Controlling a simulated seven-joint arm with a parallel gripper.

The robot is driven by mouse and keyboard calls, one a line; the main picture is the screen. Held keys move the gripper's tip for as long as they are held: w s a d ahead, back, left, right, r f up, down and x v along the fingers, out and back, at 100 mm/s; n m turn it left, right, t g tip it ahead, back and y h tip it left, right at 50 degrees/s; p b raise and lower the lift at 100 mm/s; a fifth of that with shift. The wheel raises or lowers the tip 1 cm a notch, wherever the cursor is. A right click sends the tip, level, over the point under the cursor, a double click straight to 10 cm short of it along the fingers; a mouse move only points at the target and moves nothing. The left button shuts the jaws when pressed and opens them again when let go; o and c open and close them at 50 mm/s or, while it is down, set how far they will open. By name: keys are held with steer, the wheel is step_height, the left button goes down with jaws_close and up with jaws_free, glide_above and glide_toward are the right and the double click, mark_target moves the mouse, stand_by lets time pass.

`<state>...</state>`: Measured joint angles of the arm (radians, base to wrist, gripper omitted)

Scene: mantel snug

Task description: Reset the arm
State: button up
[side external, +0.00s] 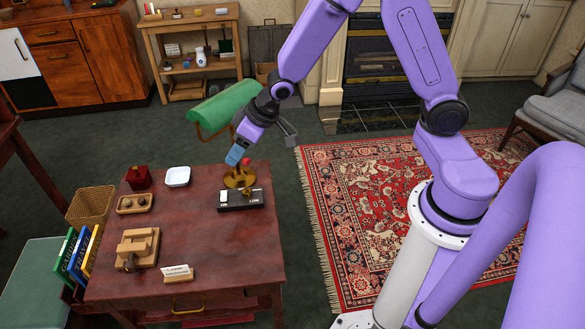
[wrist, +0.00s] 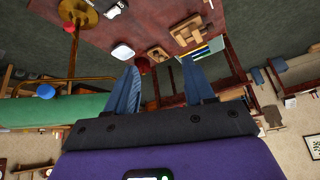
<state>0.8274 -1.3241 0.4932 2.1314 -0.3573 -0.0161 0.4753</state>
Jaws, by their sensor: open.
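My gripper (side external: 236,156) hangs over the back right part of the dark red wooden table (side external: 200,240), close beside the green lamp. Its blue fingers are apart in the wrist view (wrist: 161,63), with nothing between them. The lamp has a green shade (side external: 215,105) and a brass base (side external: 238,180). The shade also shows at the left of the wrist view (wrist: 50,110). Whether a finger touches the lamp, I cannot tell; my wrist and fingers partly cover its stem in the side view.
On the table are a black device (side external: 240,200), a white dish (side external: 177,176), a red box (side external: 139,177), a small wooden tray (side external: 134,204), a wooden block piece (side external: 137,247) and a card (side external: 177,272). Books (side external: 77,258) stand at the left edge. Open rug (side external: 345,215) lies right of the table.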

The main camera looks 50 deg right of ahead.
steer(key=s+d+r+n+g+h, duration=0.1)
steer(key=s+r+n, duration=0.1)
steer(key=s, duration=0.7)
steer(key=s+d+r+n+g, duration=0.2)
steer(key=s+r+n, duration=0.1)
steer(key=s, duration=0.7)
steer(key=s+d+r+n+g+h, duration=0.1)
steer(key=s+r, duration=0.4)
steer(key=s, duration=0.5)
steer(key=shift+s+d+n+g+h, duration=0.2)
steer(key=shift+d+n+g+h, duration=0.3)
steer(key=shift+n, duration=0.6)
steer(key=shift+o, duration=0.5)
steer(key=shift+a, duration=0.1)
